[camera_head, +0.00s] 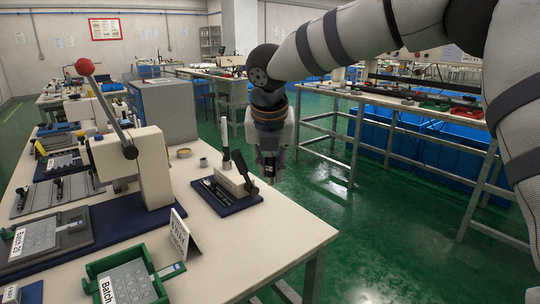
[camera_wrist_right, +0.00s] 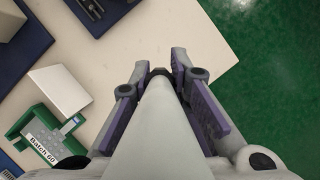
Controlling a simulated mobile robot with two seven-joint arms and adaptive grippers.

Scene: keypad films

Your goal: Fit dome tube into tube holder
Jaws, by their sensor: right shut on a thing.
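My right gripper (camera_head: 268,168) hangs fingers-down just right of a blue mat (camera_head: 218,204), past the table's right edge in the head view. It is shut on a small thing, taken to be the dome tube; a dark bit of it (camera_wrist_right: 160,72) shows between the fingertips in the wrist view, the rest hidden. On the mat stands a cream block with a black lever (camera_head: 236,180), seemingly the tube holder. The held thing appears apart from the block. My left gripper is out of view.
A cream press with a red-knobbed lever (camera_head: 138,165) stands left of the mat. A white sign (camera_head: 180,232) and a green tray (camera_head: 165,272) are nearer. A small grey cup (camera_head: 204,163) stands behind. The table's right front corner is clear.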

